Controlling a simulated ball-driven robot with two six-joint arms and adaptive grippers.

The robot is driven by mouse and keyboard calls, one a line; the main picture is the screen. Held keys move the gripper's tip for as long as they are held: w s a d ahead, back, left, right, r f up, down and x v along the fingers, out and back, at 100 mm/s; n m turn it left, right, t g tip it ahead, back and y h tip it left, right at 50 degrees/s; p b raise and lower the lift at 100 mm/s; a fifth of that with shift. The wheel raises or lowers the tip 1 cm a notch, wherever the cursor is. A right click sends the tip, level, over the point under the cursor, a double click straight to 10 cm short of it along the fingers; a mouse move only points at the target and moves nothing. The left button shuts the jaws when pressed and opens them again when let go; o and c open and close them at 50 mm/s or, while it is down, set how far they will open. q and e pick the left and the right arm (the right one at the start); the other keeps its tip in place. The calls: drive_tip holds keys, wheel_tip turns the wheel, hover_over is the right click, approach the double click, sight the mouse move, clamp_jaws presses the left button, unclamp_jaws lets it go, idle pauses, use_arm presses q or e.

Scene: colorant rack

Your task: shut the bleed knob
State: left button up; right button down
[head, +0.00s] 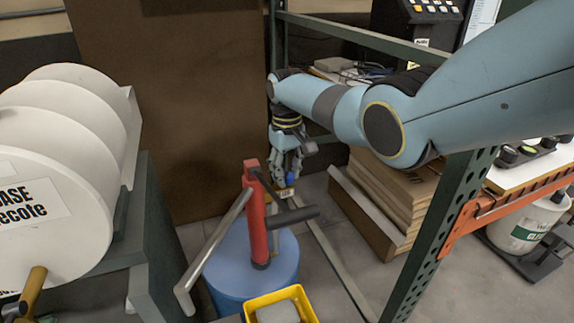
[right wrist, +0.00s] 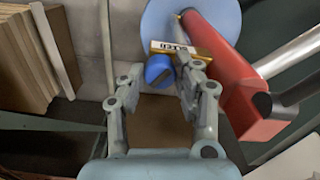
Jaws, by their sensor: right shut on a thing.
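The blue bleed knob (right wrist: 158,70) sits between my right gripper's fingertips in the right wrist view, with a dark mark across its face. A yellow tag (right wrist: 182,51) with dark lettering is just beyond it, by the red pump body (right wrist: 222,75). In the head view the knob (head: 291,179) shows as a small blue spot under my right gripper (head: 287,172), which is shut on it from behind the pump. The red pump (head: 256,215) stands upright on a blue drum (head: 228,270). My left gripper is in neither view.
A grey lever (head: 215,240) and a dark handle (head: 290,216) stick out from the pump. A yellow bin (head: 312,303) stands in front. White drums (head: 75,130) lie at the left. Green rack posts (head: 440,230) and stacked brown boards (head: 392,190) bound the right side.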

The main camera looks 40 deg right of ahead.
sight(287, 174)
drive_tip(key=m+p, duration=0.1)
drive_tip(key=m, duration=0.4)
drive_tip(key=shift+r+m+p, duration=0.1)
drive_tip(key=shift+m+p, duration=0.2)
drive_tip(key=shift+p, duration=0.1)
drive_tip(key=m, duration=0.5)
drive_tip(key=shift+w+p, duration=0.1)
drive_tip(key=shift+p, duration=0.3)
drive_tip(key=shift+m, duration=0.3)
drive_tip(key=c, duration=0.9)
unclamp_jaws()
drive_tip(key=shift+c, duration=0.2)
wheel_tip(287, 174, up, 12)
